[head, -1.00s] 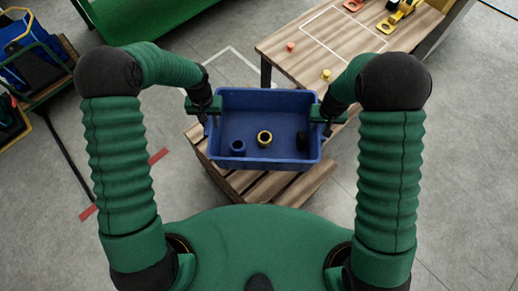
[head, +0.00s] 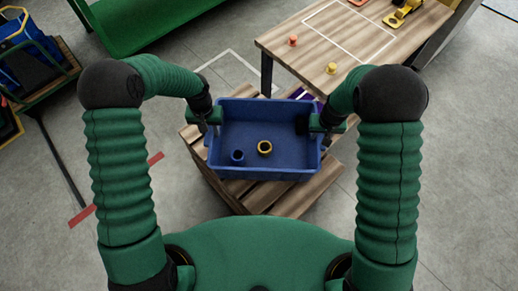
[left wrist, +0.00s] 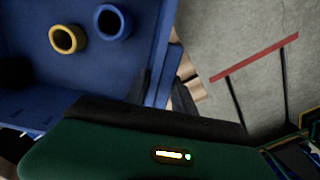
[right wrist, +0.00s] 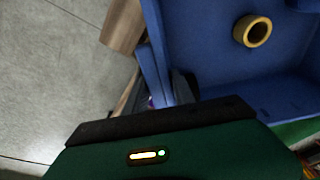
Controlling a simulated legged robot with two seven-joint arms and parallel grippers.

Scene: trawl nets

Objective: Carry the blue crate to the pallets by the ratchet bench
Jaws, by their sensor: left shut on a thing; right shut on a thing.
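The blue crate (head: 265,172) is in the middle of the head view, over wooden pallets (head: 265,197). The crate wall also shows in the left wrist view (left wrist: 160,55) and the right wrist view (right wrist: 158,50). Whether the crate touches the pallets is hidden.
A wooden bench (head: 350,45) with a red piece (head: 293,41), a yellow piece (head: 331,68) and a yellow tool (head: 400,14) stands just behind to the right. A green surface (head: 150,20) is at the back left. A loaded cart (head: 35,60) stands at far left.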

